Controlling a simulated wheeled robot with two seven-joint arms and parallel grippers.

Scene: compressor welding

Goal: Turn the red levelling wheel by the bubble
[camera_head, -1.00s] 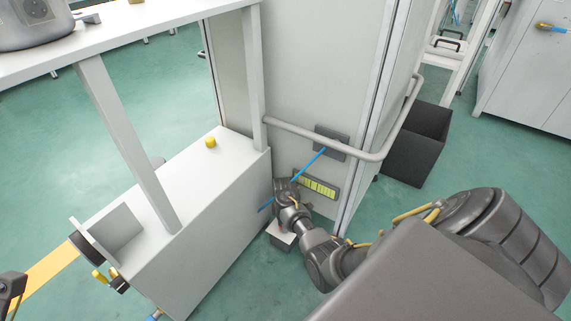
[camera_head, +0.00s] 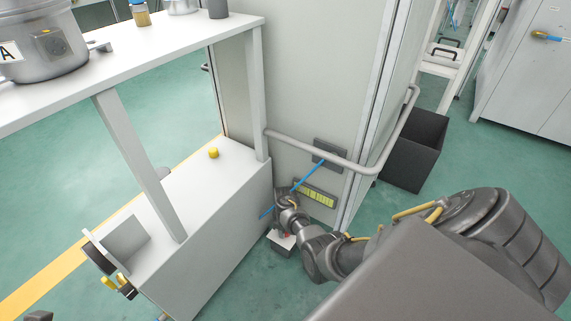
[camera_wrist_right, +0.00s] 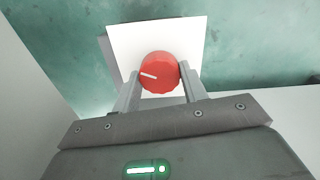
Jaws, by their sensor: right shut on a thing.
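The red levelling wheel (camera_wrist_right: 159,72) shows in the right wrist view, on a white square plate (camera_wrist_right: 183,33). A white mark on its face points left and slightly up. My right gripper (camera_wrist_right: 160,82) is shut on the wheel, one finger at each side. In the head view my right gripper (camera_head: 285,222) is low, between the white cabinet's side and the grey panel, over a small white-topped block (camera_head: 281,241). The wheel is mostly hidden there. A yellow-green marked strip (camera_head: 317,197) sits on the panel just above; I cannot make out a bubble.
A grey rail (camera_head: 310,145) runs round the tall panel above my arm. A blue rod (camera_head: 308,176) slants close by my right gripper. The white cabinet (camera_head: 222,240) stands close on the left. A dark open bin (camera_head: 415,152) stands at the right.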

